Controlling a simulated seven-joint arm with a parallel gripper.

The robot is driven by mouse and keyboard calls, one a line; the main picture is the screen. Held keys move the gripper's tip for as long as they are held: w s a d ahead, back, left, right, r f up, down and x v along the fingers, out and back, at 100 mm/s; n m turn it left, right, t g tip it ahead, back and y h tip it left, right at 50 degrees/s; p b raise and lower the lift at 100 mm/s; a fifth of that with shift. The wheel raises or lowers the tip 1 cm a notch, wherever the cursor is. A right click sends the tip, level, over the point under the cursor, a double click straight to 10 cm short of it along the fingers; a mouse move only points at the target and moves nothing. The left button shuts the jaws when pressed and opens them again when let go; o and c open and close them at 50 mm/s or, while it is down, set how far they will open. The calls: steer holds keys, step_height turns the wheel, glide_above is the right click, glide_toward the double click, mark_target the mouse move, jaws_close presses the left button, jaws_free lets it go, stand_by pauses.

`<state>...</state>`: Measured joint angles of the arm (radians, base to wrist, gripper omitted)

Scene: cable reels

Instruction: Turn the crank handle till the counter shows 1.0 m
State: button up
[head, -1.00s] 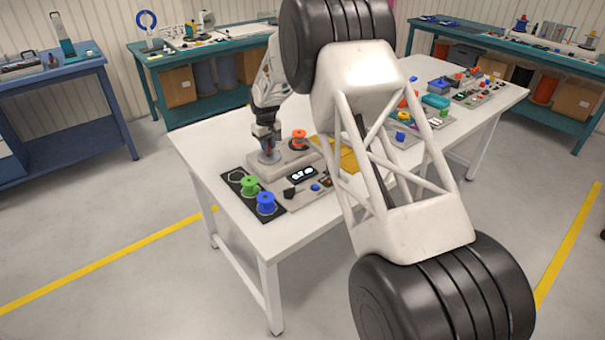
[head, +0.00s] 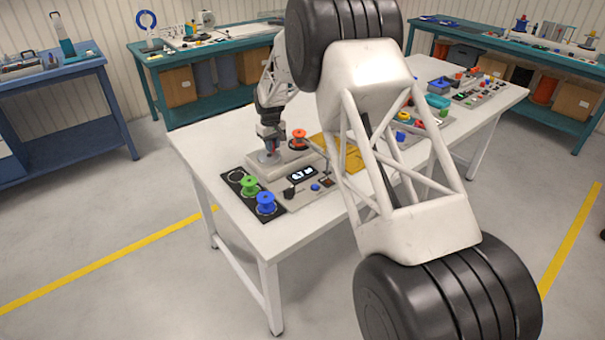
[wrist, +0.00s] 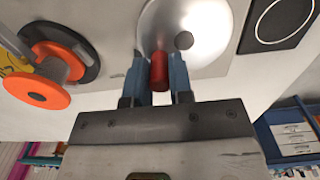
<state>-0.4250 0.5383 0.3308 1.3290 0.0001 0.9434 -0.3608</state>
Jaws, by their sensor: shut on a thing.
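My gripper (wrist: 160,78) is shut on the red crank handle (wrist: 159,70) in the wrist view, one finger on each side of it. The handle stands off-centre on a round silver disc (wrist: 205,25), whose dark hub shows to its right. In the head view my gripper (head: 270,150) is small over the disc at the table's left part. The counter (head: 301,174) is a dark display with light digits in front of the disc. Its digits are too small to read surely.
An orange reel (head: 299,139) stands beside the disc; it also shows in the wrist view (wrist: 45,75). Green (head: 249,186) and blue (head: 265,203) reels stand on a dark strip at the table's left edge. My arm hides part of the table.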

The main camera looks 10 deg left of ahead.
mark_target(276, 158)
steer(key=shift+d, duration=0.1)
steer(key=shift+s+d, duration=0.4)
steer(key=shift+d, duration=0.2)
steer(key=shift+s+d, duration=0.35)
steer(key=shift+s, duration=1.1)
steer(key=shift+a, duration=0.1)
